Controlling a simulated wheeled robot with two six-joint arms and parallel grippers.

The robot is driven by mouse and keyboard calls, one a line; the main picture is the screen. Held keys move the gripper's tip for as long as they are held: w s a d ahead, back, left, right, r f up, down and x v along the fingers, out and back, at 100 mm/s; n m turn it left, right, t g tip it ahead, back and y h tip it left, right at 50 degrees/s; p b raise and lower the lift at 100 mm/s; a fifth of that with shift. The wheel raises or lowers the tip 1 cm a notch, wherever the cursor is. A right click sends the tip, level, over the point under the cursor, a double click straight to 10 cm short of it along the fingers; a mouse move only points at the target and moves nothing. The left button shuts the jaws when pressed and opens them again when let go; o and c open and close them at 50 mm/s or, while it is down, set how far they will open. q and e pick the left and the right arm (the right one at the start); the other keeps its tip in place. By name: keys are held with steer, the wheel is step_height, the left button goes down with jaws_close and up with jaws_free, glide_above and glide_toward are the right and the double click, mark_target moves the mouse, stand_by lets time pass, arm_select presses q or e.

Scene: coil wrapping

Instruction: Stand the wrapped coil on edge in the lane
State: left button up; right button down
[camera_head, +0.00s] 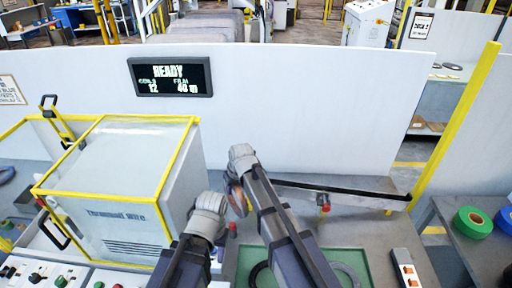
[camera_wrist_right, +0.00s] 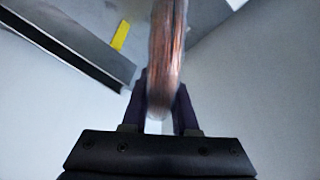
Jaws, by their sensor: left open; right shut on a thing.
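The copper-coloured coil (camera_head: 237,198) is beside my right gripper (camera_head: 243,163), near the machine's right side. In the right wrist view the coil (camera_wrist_right: 167,55) stands edge-on between the fingers of my right gripper (camera_wrist_right: 162,100), which is shut on it. Whether film covers it is too blurred to tell. My left gripper (camera_head: 210,208) is just left of the coil, open; its fingertips are partly hidden, and I cannot tell whether it touches the coil. A long black-edged rail (camera_head: 345,190) runs along the back of the bench; I cannot tell whether it bounds the lane.
The yellow-framed wrapping machine (camera_head: 120,165) stands at left. A green mat (camera_head: 243,258) with a dark ring (camera_head: 258,276) and a grey ring (camera_head: 349,272) lies in front. A red-topped fitting (camera_head: 323,203) is by the rail. A white wall (camera_head: 300,115) closes the back.

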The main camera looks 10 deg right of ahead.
arm_select(q)
step_height(320, 180, up, 10)
steer(key=p, duration=0.8)
steer(key=shift+f, duration=0.25)
arm_select(e)
steer(key=w+d+r+n+g, duration=0.3)
steer(key=w+d+r+n, duration=0.5)
steer(key=d+n, duration=0.3)
steer(key=shift+w+r+h, duration=0.25)
steer(key=shift+w+h, duration=0.05)
steer(key=shift+w, duration=0.35)
steer(key=shift+d, duration=0.2)
arm_select(q)
step_height(320, 180, down, 9)
steer(key=b, duration=0.8)
steer(key=shift+r+b, duration=0.15)
steer(key=shift+b, duration=0.15)
arm_select(e)
step_height(320, 180, down, 9)
arm_select(q)
steer(key=shift+f+b, duration=0.6)
arm_select(e)
steer(key=shift+f, duration=0.45)
steer(key=c, duration=0.6)
jaws_free()
arm_select(q)
steer(key=shift+r, duration=0.15)
arm_select(e)
steer(key=shift+r, duration=0.15)
